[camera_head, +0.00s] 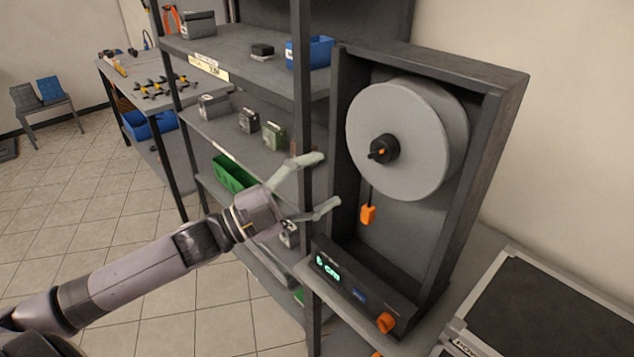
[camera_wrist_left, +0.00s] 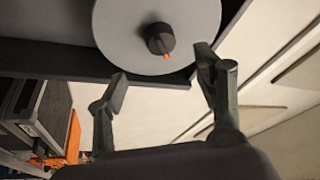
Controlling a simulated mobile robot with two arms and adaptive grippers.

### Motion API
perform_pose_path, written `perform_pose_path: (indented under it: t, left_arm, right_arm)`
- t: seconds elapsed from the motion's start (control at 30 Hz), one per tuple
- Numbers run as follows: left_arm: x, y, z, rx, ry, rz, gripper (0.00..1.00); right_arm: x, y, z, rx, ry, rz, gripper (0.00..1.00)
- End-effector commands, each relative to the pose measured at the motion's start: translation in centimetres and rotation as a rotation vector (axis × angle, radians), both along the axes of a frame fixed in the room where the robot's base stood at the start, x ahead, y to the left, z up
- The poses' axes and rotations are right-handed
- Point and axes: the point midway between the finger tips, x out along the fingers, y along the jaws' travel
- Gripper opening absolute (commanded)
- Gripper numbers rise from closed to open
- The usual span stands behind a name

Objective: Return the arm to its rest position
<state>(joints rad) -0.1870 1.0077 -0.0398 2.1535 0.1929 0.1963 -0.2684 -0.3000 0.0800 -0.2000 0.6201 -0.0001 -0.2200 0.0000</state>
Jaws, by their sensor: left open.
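My left arm comes in from the lower left in the head view. My left gripper (camera_head: 330,181) is open and empty, with its two fingers spread in front of the shelf post. It points toward a dark open-fronted cabinet (camera_head: 428,63) holding a large grey disc (camera_head: 405,125) with a black and orange hub knob. In the left wrist view the fingers of the gripper (camera_wrist_left: 160,85) stand apart, with the disc (camera_wrist_left: 125,30) beyond them and nothing between them. My right gripper is not in view.
A shelf rack (camera_head: 235,56) with a blue bin (camera_head: 311,52), a green bin (camera_head: 233,174) and small boxes stands behind the gripper. A control panel (camera_head: 362,292) with an orange knob sits at the cabinet's base. A black case (camera_head: 555,312) is at lower right. Tiled floor is open at left.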

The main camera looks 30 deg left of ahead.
Motion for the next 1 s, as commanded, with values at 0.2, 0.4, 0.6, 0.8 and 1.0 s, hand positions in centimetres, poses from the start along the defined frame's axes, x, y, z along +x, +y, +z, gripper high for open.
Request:
perform_pose_path:
  t: [0.2, 0.4, 0.6, 0.8, 1.0]
  left_arm:
    - [0.0, 0.0, 0.0, 0.000, 0.000, 0.000, 0.62]
    - [0.0, 0.0, 0.0, 0.000, 0.000, 0.000, 0.62]
    - [1.2, 1.6, -2.1, -0.018, 0.044, 0.049, 0.62]
    - [4.5, 8.1, -12.6, -0.094, 0.249, 0.250, 0.62]
    - [4.0, 13.8, -27.0, -0.174, 0.517, 0.462, 0.62]
  right_arm:
    - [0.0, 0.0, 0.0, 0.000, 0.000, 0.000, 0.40]
    - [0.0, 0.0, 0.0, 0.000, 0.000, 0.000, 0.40]
    - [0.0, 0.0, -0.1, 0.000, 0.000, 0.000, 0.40]
    - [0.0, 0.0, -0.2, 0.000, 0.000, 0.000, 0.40]
    - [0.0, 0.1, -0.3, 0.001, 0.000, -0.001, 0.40]
